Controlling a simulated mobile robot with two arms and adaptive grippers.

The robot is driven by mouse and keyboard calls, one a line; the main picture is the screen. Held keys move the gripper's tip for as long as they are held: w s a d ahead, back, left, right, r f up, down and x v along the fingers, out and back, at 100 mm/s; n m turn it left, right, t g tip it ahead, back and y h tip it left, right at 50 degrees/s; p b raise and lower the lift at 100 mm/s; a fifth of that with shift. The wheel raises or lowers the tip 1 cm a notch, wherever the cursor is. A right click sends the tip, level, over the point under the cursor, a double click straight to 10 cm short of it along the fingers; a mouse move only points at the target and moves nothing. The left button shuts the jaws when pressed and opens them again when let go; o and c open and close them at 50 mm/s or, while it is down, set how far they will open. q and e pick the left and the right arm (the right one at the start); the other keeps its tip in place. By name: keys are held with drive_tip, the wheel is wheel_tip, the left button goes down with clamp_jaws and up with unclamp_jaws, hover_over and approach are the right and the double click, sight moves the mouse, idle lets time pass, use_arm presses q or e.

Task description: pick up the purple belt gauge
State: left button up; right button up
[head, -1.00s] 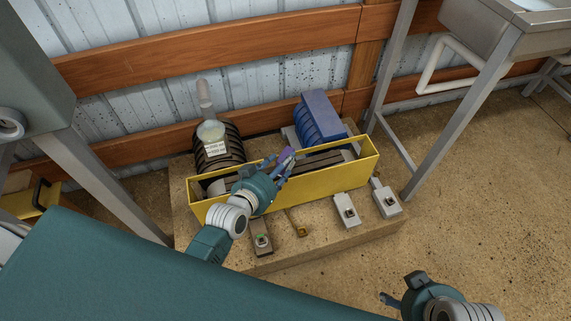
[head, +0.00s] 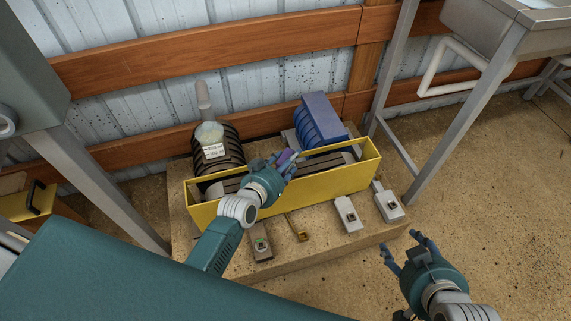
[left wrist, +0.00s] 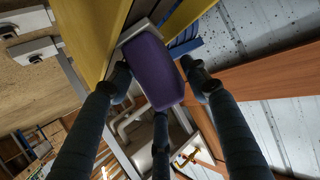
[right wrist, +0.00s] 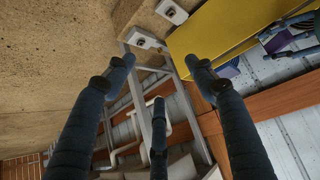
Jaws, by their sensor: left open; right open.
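The purple belt gauge (head: 284,157) shows in the head view just past the fingers of my left gripper (head: 282,165), over the yellow guard's top opening. In the left wrist view the purple gauge (left wrist: 154,69) is a rounded block between the spread fingers of the left gripper (left wrist: 158,82). The fingers are open around it; I cannot tell whether any touches it. In the head view the fingers partly hide the gauge. My right gripper (head: 404,250) is open and empty, over the floor to the right of the platform.
The long yellow guard (head: 335,184) stands around the belt machinery on a low platform. A blue ribbed motor (head: 320,120) and a dark ribbed motor (head: 217,150) stand behind it. Grey switch boxes (head: 347,213) sit in front. Metal table legs (head: 460,110) stand to the right.

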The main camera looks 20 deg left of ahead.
use_arm(q)
drive_tip(key=shift+c, duration=0.5)
clamp_jaws()
drive_tip(key=shift+r, duration=0.1)
